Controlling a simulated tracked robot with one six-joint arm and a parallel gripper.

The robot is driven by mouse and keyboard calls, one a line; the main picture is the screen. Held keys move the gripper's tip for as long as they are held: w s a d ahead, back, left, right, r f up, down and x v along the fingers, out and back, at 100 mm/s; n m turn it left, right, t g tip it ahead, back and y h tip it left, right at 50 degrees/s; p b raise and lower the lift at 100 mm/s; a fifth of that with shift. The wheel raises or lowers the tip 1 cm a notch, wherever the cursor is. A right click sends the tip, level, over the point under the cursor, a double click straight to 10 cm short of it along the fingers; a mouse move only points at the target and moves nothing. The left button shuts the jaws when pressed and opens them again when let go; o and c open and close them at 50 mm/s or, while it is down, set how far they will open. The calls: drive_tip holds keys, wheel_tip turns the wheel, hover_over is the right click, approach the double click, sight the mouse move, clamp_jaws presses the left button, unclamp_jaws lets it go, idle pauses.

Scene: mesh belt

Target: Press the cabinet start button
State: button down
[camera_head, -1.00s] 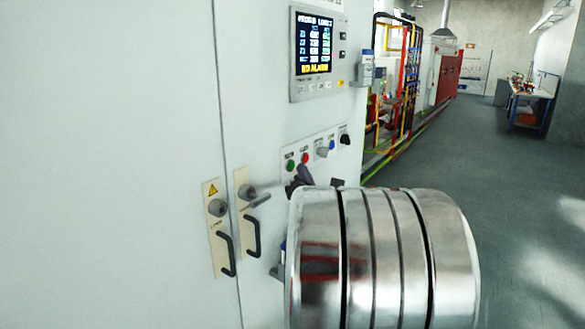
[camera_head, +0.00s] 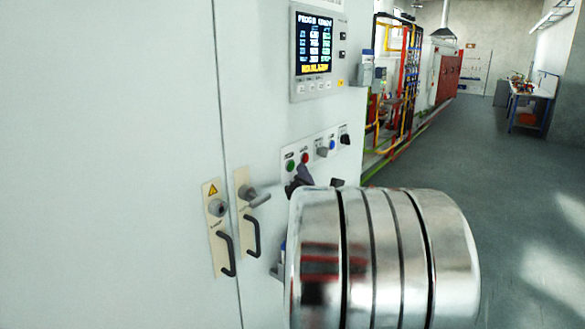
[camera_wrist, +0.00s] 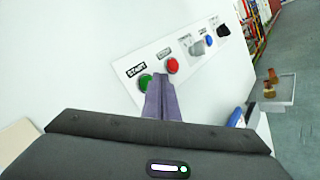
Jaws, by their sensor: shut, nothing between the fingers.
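The white cabinet (camera_head: 120,120) carries a button panel (camera_head: 312,152). Its green start button (camera_head: 290,165) is at the left end, and in the wrist view the green button (camera_wrist: 145,82) sits under a START label. My gripper (camera_wrist: 163,80) is shut and empty, its purple fingers pointing at the panel, overlapping the lower right edge of the green button. Whether the tips touch the button cannot be told. In the head view the fingers (camera_head: 304,174) show just below the buttons, and my metal arm link hides the area beneath.
A red button (camera_wrist: 172,65), a grey selector switch (camera_wrist: 196,47), a blue button (camera_wrist: 209,41) and a black knob (camera_wrist: 223,31) continue along the panel. A display screen (camera_head: 315,48) is above. Door handles (camera_head: 252,235) are to the left. Open floor (camera_head: 440,155) lies right.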

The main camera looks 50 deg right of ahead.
drive_tip(key=shift+w+a, duration=0.1)
drive_tip(key=shift+w, duration=0.8)
idle(1.2)
drive_tip(key=shift+s, duration=0.9)
drive_tip(key=shift+s, duration=0.15)
drive_tip(key=s, duration=0.4)
drive_tip(key=shift+s+d, duration=0.35)
idle(1.0)
